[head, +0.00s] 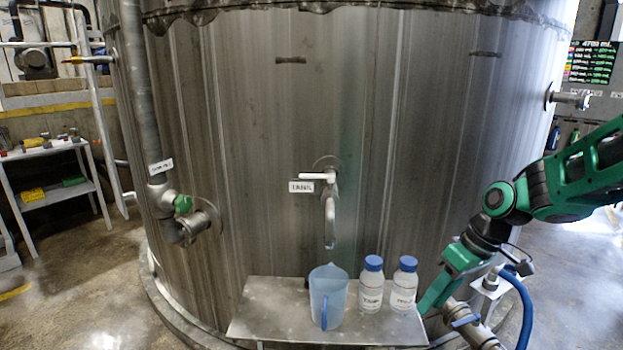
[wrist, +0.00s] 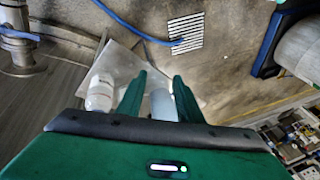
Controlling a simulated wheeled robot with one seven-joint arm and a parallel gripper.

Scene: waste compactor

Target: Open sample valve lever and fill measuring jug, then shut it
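The sample valve (head: 329,190) sticks out of the tank's middle, with a pale lever (head: 318,177) lying roughly level to the left beside a label. Its spout (head: 330,225) points down over the shelf. A translucent blue measuring jug (head: 328,296) stands upright on the shelf, below the spout, its handle toward me. My gripper (head: 430,300) is low at the right end of the shelf, beside the bottles and apart from the valve. In the wrist view its fingers (wrist: 159,76) are spread, with a pale bluish thing showing between them; I cannot tell whether it is the jug.
Two white bottles with blue caps, one nearer the jug (head: 371,284) and one nearer my gripper (head: 404,285), stand on the metal shelf (head: 275,312). A blue hose (head: 525,300) hangs at right.

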